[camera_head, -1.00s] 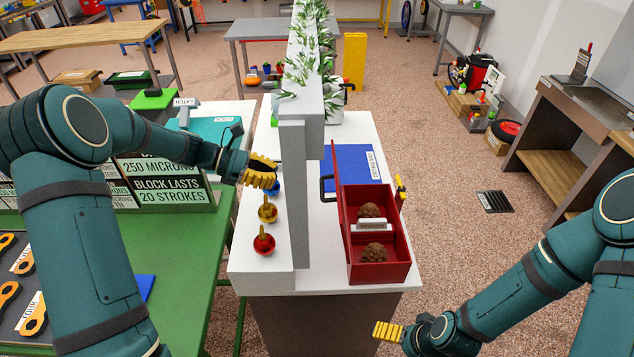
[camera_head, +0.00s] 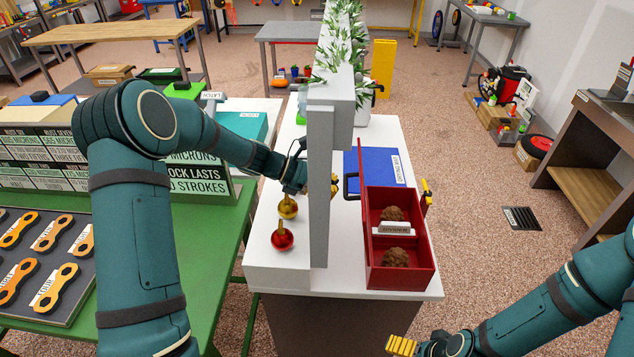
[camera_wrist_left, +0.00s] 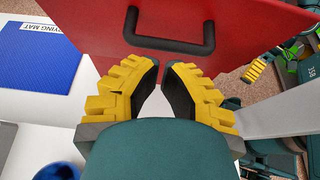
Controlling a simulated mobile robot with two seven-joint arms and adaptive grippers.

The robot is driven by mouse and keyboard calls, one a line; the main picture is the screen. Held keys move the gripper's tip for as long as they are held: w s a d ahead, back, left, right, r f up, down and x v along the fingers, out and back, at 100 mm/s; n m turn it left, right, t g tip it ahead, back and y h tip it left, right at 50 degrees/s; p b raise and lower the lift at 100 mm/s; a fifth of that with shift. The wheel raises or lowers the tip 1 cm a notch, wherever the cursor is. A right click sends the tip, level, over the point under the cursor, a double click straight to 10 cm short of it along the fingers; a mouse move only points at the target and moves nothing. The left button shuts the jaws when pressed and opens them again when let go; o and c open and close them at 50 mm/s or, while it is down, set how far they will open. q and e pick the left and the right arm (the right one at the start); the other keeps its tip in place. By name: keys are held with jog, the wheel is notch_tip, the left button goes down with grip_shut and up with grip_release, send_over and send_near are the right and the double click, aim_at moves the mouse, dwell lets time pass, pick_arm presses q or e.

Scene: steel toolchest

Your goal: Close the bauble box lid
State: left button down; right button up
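The red bauble box (camera_head: 402,275) stands on the white bench, with two brown round pieces (camera_head: 396,257) in its compartments. Its red lid (camera_head: 362,165) stands upright along the box's left side, with a black handle (camera_head: 351,187) facing left. In the left wrist view the lid (camera_wrist_left: 245,40) fills the top and the handle (camera_wrist_left: 170,46) lies just beyond the fingertips. My left gripper (camera_head: 333,187) reaches behind the white post, which hides part of it. Its fingers (camera_wrist_left: 162,66) have a narrow, empty gap. My right gripper (camera_head: 400,346) is low in front; its finger gap is not visible.
The white post (camera_head: 319,190) and wall with greenery stand between my left arm and the box. Red (camera_head: 282,236) and gold (camera_head: 288,207) baubles sit left of the post. A blue drying mat (camera_head: 385,168) lies behind the box.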

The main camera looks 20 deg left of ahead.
aim_at(346, 183)
pick_arm(q)
jog(key=shift+w+d+f, duration=0.1)
jog(key=shift+d+f, duration=0.05)
jog(key=shift+d, duration=0.1)
jog(key=d+r+y+p, duration=0.1)
jog(key=p, duration=0.2)
jog(key=d+r+y+p, duration=0.1)
jog(key=d+p, duration=0.1)
jog(key=p, duration=0.2)
jog(key=shift+w+r+g+y, duration=0.15)
jog(key=shift+w+g+y, duration=0.25)
jog(key=shift+w+d+r+p, duration=0.15)
jog(key=shift+d+p, duration=0.05)
jog(key=shift+d, duration=0.35)
jog(key=shift+w+d+r+p, duration=0.15)
jog(key=shift+w+d+p, duration=0.1)
jog(key=shift+d, duration=0.35)
jog(key=shift+w+d+r+p, duration=0.1)
jog(key=shift+d+r+p, duration=0.1)
jog(key=shift+d, duration=0.35)
